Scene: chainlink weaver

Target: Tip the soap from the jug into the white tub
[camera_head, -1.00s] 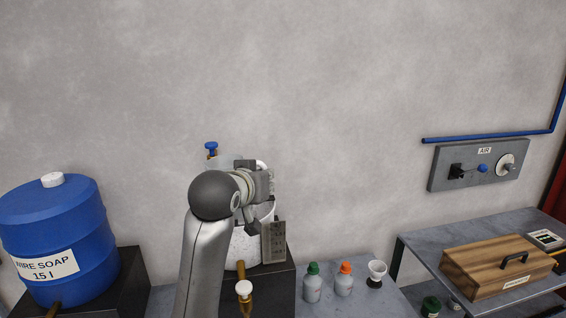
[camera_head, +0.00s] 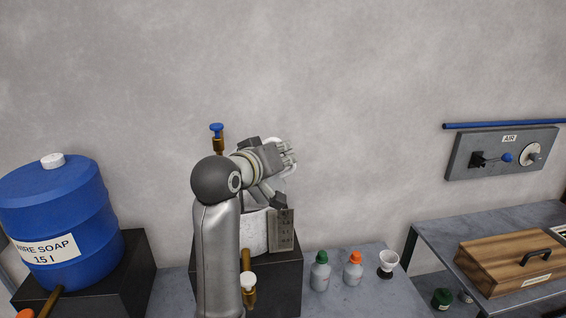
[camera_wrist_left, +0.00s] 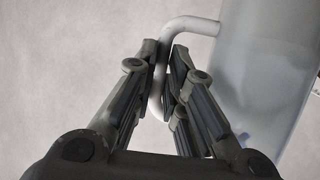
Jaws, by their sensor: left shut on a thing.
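My left gripper (camera_head: 288,158) is shut on the handle (camera_wrist_left: 163,62) of the jug (camera_wrist_left: 262,75). In the left wrist view the jug is pale and translucent, with a bluish lower part, right of the fingers. In the head view my gripper and wrist hide most of it. The white tub (camera_head: 253,232) stands on a black block, below my gripper and partly behind my arm. My arm hides the tub's opening, so I cannot tell whether any soap is leaving the jug. My right gripper is out of view.
A grey plate (camera_head: 281,231) is at the tub's front right. A brass tap with a white knob (camera_head: 248,281) is below. A blue soap drum (camera_head: 60,215) stands left.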

